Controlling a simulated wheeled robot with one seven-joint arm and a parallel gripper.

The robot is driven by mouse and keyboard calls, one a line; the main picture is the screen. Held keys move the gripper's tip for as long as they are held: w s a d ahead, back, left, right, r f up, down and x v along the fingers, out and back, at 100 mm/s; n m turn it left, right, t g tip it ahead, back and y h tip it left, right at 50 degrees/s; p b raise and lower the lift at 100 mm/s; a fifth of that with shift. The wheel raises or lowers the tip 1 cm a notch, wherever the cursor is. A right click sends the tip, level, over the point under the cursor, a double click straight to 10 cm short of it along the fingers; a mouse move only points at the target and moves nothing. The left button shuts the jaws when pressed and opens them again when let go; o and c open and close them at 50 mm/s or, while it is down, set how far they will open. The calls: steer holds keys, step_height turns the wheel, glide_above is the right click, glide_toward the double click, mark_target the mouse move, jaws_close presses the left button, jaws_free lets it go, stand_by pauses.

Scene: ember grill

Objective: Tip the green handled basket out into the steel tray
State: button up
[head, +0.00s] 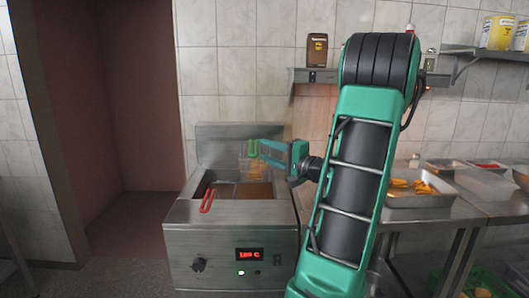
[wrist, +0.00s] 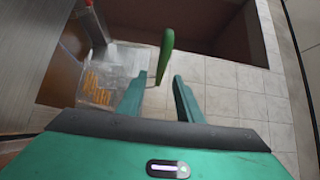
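The green handled basket (head: 243,172) is a see-through wire basket at the fryer's well in the head view, its green handle (head: 253,148) upright. The wrist view shows its mesh with golden pieces inside (wrist: 100,82) and the green handle (wrist: 165,52) just beyond my fingertips. My gripper (head: 262,150) is beside the handle; in the wrist view its two fingers (wrist: 160,80) stand apart, with a gap wider than the handle. I see no clear grip on it. The steel tray (head: 412,202) is on the right counter with golden food in it.
A red-handled basket (head: 207,200) sits at the left of the fryer (head: 225,240). My arm blocks the space between fryer and right counter. More containers (head: 484,186) stand right of the tray. A shelf (head: 312,75) hangs on the tiled wall.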

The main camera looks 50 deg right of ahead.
mark_target(251, 140)
steer(key=w, duration=0.3)
steer(key=w+d, duration=0.1)
steer(key=w, duration=0.2)
steer(key=w+d, duration=0.1)
steer(key=w, duration=0.2)
steer(key=shift+w+r, duration=0.25)
steer(key=shift+w, duration=0.15)
steer(key=c, duration=0.8)
jaws_close()
steer(key=shift+r, duration=0.1)
steer(key=shift+r, duration=2.3)
steer(key=shift+s+a, duration=1.6)
steer(key=shift+a, duration=0.25)
